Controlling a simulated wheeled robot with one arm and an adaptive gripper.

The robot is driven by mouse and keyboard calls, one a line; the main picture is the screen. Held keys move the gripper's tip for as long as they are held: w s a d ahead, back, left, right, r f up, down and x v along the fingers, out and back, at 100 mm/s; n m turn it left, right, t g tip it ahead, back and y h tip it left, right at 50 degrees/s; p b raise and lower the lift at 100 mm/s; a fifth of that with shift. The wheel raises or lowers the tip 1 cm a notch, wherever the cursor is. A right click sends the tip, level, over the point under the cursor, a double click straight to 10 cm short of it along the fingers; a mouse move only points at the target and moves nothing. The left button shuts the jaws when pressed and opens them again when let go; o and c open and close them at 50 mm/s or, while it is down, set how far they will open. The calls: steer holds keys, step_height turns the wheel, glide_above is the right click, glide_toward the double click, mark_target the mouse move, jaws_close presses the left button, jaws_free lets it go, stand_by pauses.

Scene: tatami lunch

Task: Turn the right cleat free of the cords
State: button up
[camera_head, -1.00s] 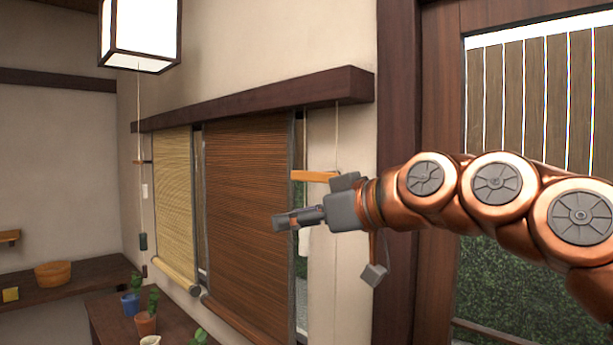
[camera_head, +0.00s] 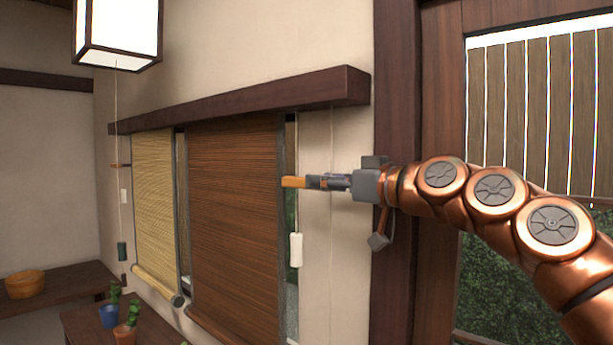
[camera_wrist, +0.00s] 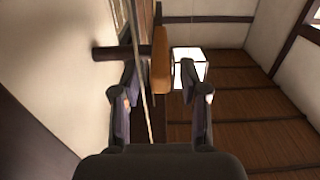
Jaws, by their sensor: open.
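The right cleat is an orange wooden bar (camera_head: 293,182) beside the brown blind, lying level in the head view with its right part hidden by my gripper. My gripper (camera_head: 314,182) is open at the cleat's height. In the wrist view the cleat (camera_wrist: 161,60) shows between the two spread fingers of my gripper (camera_wrist: 159,76), with a gap on each side. A pale cord (camera_wrist: 140,80) runs just left of the cleat, near the left finger. In the head view a thin cord (camera_head: 332,140) hangs from the beam. I cannot tell whether cords touch the cleat.
The brown blind (camera_head: 235,220) and the yellow blind (camera_head: 155,205) hang under a dark beam (camera_head: 240,107). A white pull (camera_head: 296,250) hangs below the cleat. A dark post (camera_head: 396,250) stands behind my wrist. Potted plants (camera_head: 125,333) stand on a low bench at lower left.

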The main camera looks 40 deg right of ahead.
steer(key=p+x, duration=0.1)
steer(key=x, duration=0.3)
steer(key=shift+w+a, duration=0.1)
steer(key=shift+w, duration=0.1)
jaws_close()
